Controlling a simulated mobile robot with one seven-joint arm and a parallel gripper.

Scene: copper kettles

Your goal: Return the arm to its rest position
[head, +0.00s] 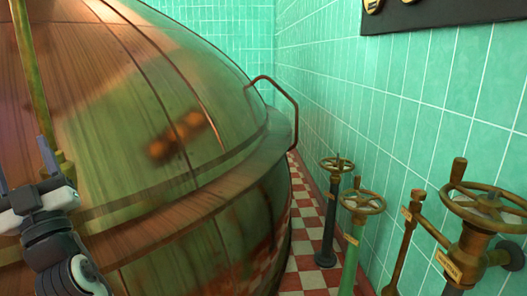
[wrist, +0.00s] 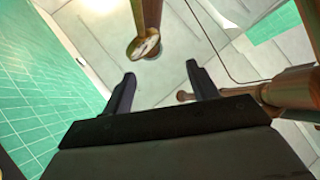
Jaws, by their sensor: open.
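My gripper (head: 23,166) shows at the lower left of the head view, in front of the large copper kettle (head: 150,130). Its two dark fingers point upward and stand apart. In the wrist view my gripper (wrist: 161,71) is open, with nothing between the fingers. A brass-coloured pipe end (wrist: 146,44) shows beyond the fingertips, apart from them. The arm's lower links are partly cut off by the head view's edge.
A curved handle (head: 284,93) juts from the kettle's right side. Several valve handwheels (head: 362,203) stand along the green tiled wall (head: 400,110) at right. A checkered floor strip (head: 303,235) lies between kettle and valves. A brown fitting (wrist: 285,92) is beside the right finger in the wrist view.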

